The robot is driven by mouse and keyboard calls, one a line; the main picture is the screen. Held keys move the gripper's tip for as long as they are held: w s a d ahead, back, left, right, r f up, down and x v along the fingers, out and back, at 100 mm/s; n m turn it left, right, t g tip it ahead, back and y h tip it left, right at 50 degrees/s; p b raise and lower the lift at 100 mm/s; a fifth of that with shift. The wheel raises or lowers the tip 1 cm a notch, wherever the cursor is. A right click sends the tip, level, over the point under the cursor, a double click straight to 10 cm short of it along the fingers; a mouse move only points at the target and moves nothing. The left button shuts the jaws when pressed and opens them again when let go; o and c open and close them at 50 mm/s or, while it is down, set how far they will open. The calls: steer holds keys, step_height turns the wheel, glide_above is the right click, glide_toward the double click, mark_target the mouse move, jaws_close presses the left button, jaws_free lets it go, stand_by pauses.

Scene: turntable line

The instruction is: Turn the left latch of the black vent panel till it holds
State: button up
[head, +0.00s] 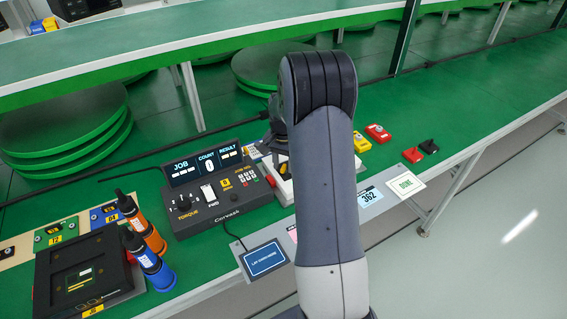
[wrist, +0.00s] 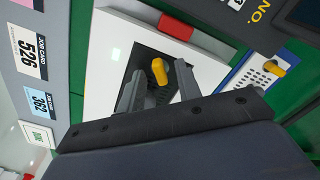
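The black vent panel (wrist: 145,57) is set in a white housing in the wrist view. A yellow latch (wrist: 160,70) stands on it, on the side towards a red block (wrist: 177,25). My gripper (wrist: 158,85) is open, its two grey fingers on either side of the latch's near end. I cannot tell whether they touch it. The rest of the panel is hidden behind my gripper. In the head view my arm covers most of the white housing (head: 286,193); a bit of yellow shows at its left part.
The Torque console (head: 215,190) stands left of the housing. Orange (head: 143,226) and blue (head: 150,262) drivers stand farther left beside a black fixture (head: 85,270). Cards lie along the front edge, including DONE (head: 405,184). Yellow, red and black parts lie at the right; green bench beyond is clear.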

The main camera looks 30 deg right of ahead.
mark_target(282, 168)
step_height(282, 168, up, 11)
stand_by(0.7)
stand_by(0.5)
steer(key=f+p, duration=0.1)
steer(key=f, duration=0.2)
steer(key=f+p, duration=0.1)
steer(key=f, duration=0.3)
steer(key=f+p, duration=0.1)
steer(key=f, duration=0.3)
steer(key=shift+s+a+p, duration=0.3)
steer(key=shift+a+p, duration=0.05)
steer(key=shift+p, duration=0.05)
steer(key=shift+c, duration=0.3)
jaws_close()
